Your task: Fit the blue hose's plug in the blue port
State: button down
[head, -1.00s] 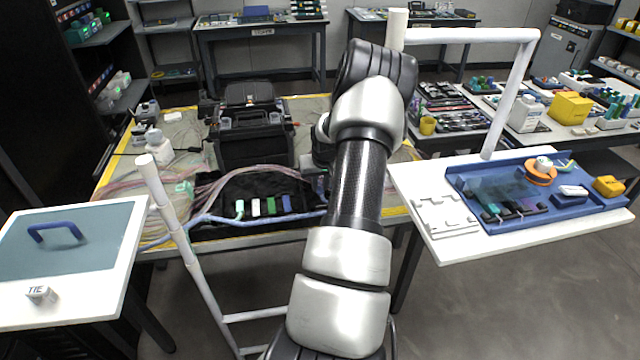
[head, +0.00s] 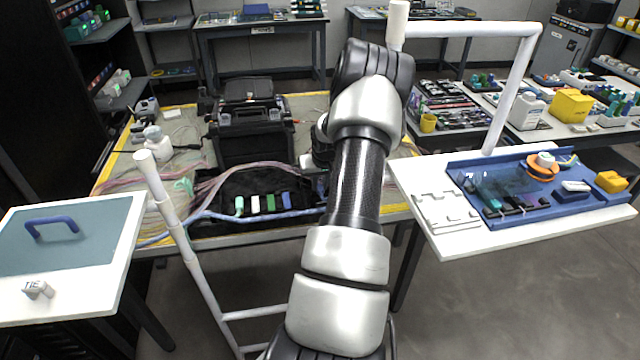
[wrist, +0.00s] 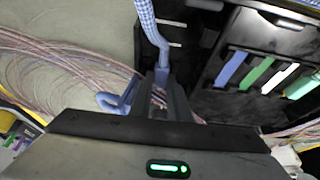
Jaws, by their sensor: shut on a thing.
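My gripper (wrist: 166,92) is shut on the blue hose's plug (wrist: 161,76) in the wrist view. The blue hose (wrist: 148,20) runs up from the plug to the top edge of that view. A blue strip (wrist: 231,68) lies to the right of the plug, apart from it, first in a row of coloured strips on a dark surface. I take it to mark the blue port; no opening can be made out. In the head view the blue strip (head: 286,201) is at the right end of the row, and my arm hides the gripper and plug.
Green (wrist: 257,73), white (wrist: 280,78) and teal (wrist: 302,85) strips stand beside the blue one. Loose pink cables (wrist: 65,60) spread at the left. A black case (head: 250,135) stands behind the row. A pale-blue tube (head: 265,216) crosses in front of it.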

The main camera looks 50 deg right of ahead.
jog(key=shift+f, duration=0.15)
jog(key=c, duration=1.6)
grip_release()
jog(key=shift+s, duration=0.1)
jog(key=shift+s+r, duration=0.15)
jog(key=shift+r, duration=0.2)
jog(key=v, duration=0.5)
jog(key=p+v, duration=0.1)
jog(key=v, duration=1.1)
jog(key=shift+w+a+p, duration=0.15)
jog(key=shift+w+p, duration=0.15)
jog(key=shift+w, duration=0.1)
jog(key=shift+a+r, duration=0.1)
